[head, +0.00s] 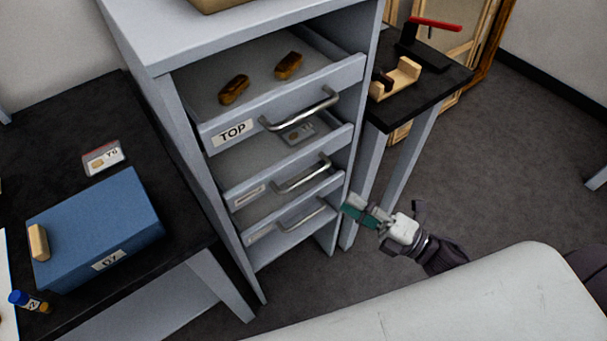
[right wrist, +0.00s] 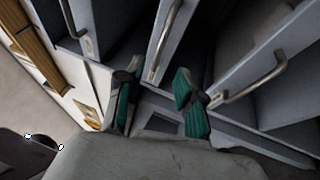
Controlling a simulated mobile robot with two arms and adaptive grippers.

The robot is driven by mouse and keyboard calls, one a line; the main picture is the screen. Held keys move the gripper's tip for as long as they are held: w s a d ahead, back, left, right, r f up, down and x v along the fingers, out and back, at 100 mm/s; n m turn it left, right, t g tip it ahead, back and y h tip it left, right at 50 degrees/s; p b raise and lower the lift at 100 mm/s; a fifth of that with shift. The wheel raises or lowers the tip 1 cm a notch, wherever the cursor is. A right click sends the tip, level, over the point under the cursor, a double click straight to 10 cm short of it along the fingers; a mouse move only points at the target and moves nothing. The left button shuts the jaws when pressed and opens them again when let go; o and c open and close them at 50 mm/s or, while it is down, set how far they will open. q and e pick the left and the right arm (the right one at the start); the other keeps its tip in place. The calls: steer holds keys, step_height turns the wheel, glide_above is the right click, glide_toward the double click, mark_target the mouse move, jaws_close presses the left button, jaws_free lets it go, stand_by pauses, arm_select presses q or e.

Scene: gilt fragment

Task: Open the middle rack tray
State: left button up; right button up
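The grey rack (head: 255,30) shows three pulled-out trays in the head view. The top tray (head: 290,97), labelled TOP, stands out furthest and holds two brown-gold pieces. The middle tray (head: 290,165) is partly out below it; its bar handle (head: 302,176) is clear and a card lies inside. The bottom tray (head: 292,215) also shows its handle. My right gripper (head: 362,212) is right of the lower trays, apart from the handles. In the right wrist view it (right wrist: 156,97) is open and empty, with the middle handle (right wrist: 165,40) beyond its fingers. My left gripper is out of view.
A dark side table (head: 425,85) with a wooden, red-handled fixture (head: 405,70) stands right of the rack. On the left, a black table (head: 60,125) bears a blue box (head: 95,225), a card (head: 103,157) and a small bottle (head: 30,301).

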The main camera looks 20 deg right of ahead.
mark_target(307, 177)
steer(key=shift+p+x, duration=0.75)
steer(key=shift+x, duration=5.05)
steer(key=shift+d, duration=0.1)
steer(key=shift+c, duration=0.3)
steer(key=shift+f, duration=0.1)
jaws_close()
